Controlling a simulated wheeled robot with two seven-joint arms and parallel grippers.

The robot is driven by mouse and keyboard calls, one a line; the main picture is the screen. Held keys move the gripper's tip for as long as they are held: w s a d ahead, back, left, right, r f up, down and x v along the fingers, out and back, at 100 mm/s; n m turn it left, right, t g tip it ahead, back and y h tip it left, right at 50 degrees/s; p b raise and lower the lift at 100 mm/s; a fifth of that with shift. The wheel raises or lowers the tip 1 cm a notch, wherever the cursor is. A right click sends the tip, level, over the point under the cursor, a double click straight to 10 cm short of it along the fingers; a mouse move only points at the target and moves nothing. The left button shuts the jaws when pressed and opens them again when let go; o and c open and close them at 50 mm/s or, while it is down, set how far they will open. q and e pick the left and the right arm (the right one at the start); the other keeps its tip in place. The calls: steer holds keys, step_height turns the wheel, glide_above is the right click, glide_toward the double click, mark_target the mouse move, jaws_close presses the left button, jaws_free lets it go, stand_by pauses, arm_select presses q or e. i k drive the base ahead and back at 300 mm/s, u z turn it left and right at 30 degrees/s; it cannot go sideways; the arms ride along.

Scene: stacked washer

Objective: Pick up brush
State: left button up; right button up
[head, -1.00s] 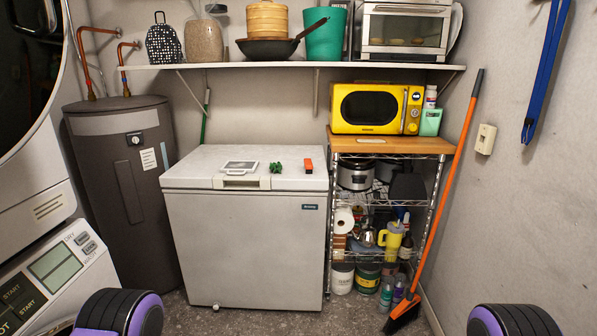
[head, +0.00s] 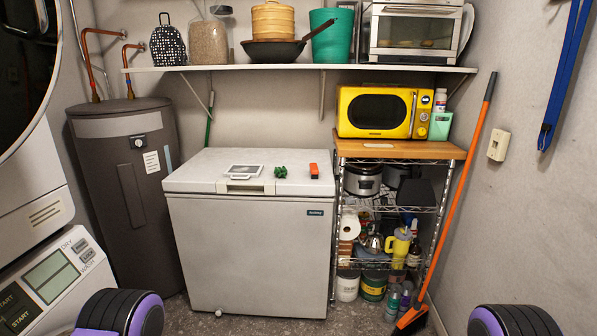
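A small orange-red block-like item (head: 314,171) lies on the freezer lid near its right side; it is too small to tell if it is a brush. A long orange-handled broom (head: 456,209) leans in the right corner, its dark-bristled orange head (head: 411,319) on the floor. Part of a green handle (head: 209,122) shows behind the freezer. Only round black and purple parts of my own arms show at the bottom left and right. Neither gripper is in view.
The white chest freezer (head: 247,250) also holds a small green item (head: 280,172) and a white-grey flat device (head: 244,170). A wire rack (head: 385,265) with a yellow microwave (head: 383,111) stands between freezer and broom. Floor shows in front of the freezer.

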mark_target(315, 172)
steer(key=z, duration=0.8)
steer(key=i, duration=2.1)
steer(key=u, duration=1.15)
steer(key=i, duration=0.7)
steer(key=u, duration=0.8)
